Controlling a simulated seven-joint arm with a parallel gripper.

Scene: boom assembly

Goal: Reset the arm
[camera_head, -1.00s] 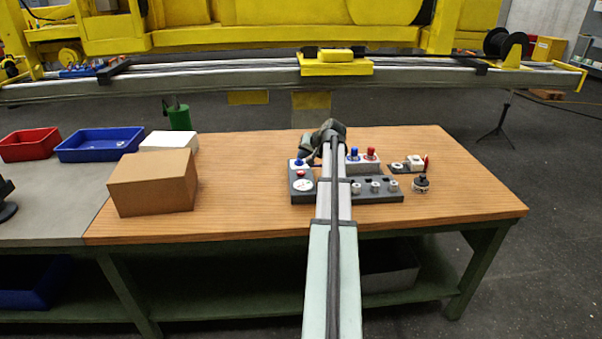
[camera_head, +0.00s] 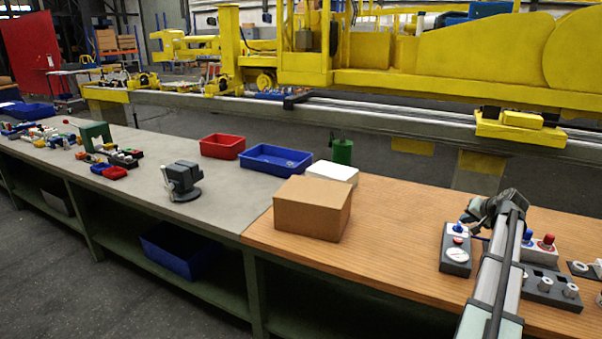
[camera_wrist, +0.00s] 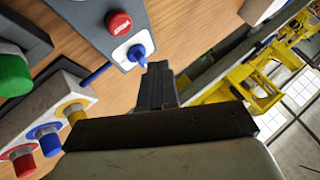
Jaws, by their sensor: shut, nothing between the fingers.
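My arm reaches across the wooden bench top, with my gripper (camera_head: 468,217) at its far end, low over the right part. In the wrist view my gripper (camera_wrist: 157,70) shows as dark fingers closed together with nothing between them. The fingertips point towards a grey control panel (camera_head: 456,262) with a blue switch, a red button and a round dial. The blue switch (camera_wrist: 137,54) appears close to the fingertips; I cannot tell whether they touch. The red button (camera_wrist: 118,22) sits beside it.
A block with yellow, blue and red knobs (camera_wrist: 44,138) lies left in the wrist view. A cardboard box (camera_head: 312,208), a blue tray (camera_head: 275,160), a red tray (camera_head: 222,146) and a vise (camera_head: 183,180) stand further left. A yellow boom machine (camera_head: 420,60) stands behind the bench.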

